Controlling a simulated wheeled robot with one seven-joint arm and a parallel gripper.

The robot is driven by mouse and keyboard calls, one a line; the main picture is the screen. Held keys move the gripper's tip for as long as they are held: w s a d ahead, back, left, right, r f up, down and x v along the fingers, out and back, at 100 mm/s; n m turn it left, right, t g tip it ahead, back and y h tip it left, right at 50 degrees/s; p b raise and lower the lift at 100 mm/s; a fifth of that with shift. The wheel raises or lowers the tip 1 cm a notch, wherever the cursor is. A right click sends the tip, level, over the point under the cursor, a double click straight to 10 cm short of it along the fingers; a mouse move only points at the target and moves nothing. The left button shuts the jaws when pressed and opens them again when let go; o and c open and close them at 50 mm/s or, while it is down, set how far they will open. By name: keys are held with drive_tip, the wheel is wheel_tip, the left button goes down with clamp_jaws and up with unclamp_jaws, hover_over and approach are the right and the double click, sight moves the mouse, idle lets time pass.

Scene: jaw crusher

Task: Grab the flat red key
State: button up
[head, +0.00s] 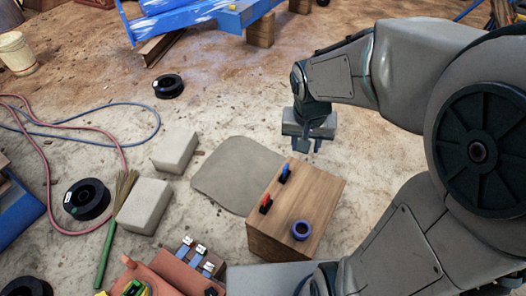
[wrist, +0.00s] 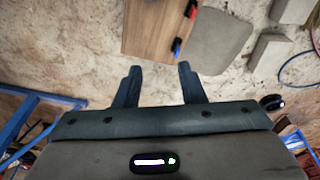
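A small red key (head: 265,204) stands on the left part of a wooden block's top, beside a blue key (head: 285,173) farther back. In the wrist view the red key (wrist: 193,10) shows near the top edge, and the blue key (wrist: 177,46) is closer to my gripper. The wooden block (head: 325,195) stands on the floor. My gripper (head: 316,146) is in the air behind the block, apart from both keys. In the wrist view my gripper (wrist: 157,72) has its two fingers spread with nothing between them.
A grey mat (head: 225,170) and two pale blocks (head: 176,151) (head: 144,205) lie to the left. A reddish machine (head: 165,276) with blue parts is at the front. Open floor lies behind the mat.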

drive_tip(key=w+a+f+m+g+b, duration=0.1)
drive_tip(key=w+a+f+b, duration=0.2)
drive_tip(key=f, duration=0.6)
drive_tip(key=w+a+f+m+b, duration=0.1)
drive_tip(key=w+f+b, duration=0.3)
drive_tip(key=f, duration=0.5)
drive_tip(key=w+a+f+m+g+b, duration=0.1)
drive_tip(key=w+a+f+b, duration=0.25)
drive_tip(key=f, duration=0.55)
drive_tip(key=m+b, duration=0.1)
drive_tip(key=b, duration=0.1)
hover_over(266, 197)
wheel_tip(266, 197, down, 5)
drive_tip(key=shift+y, duration=0.4)
drive_tip(key=f, duration=0.2)
drive_tip(key=f+b, duration=0.1)
drive_tip(key=f, duration=0.2)
drive_tip(key=f+b, duration=0.1)
drive_tip(key=f, duration=0.2)
drive_tip(key=shift+w+a+f, duration=0.15)
drive_tip(key=shift+w, duration=0.15)
drive_tip(key=shift+s+d+f+b, duration=0.1)
drive_tip(key=shift+f+b, duration=0.55)
drive_tip(key=shift+f, duration=0.8)
drive_tip(key=shift+s+d+f+b, duration=0.1)
drive_tip(key=shift+f+b, duration=0.55)
drive_tip(key=shift+f, duration=0.8)
clamp_jaws()
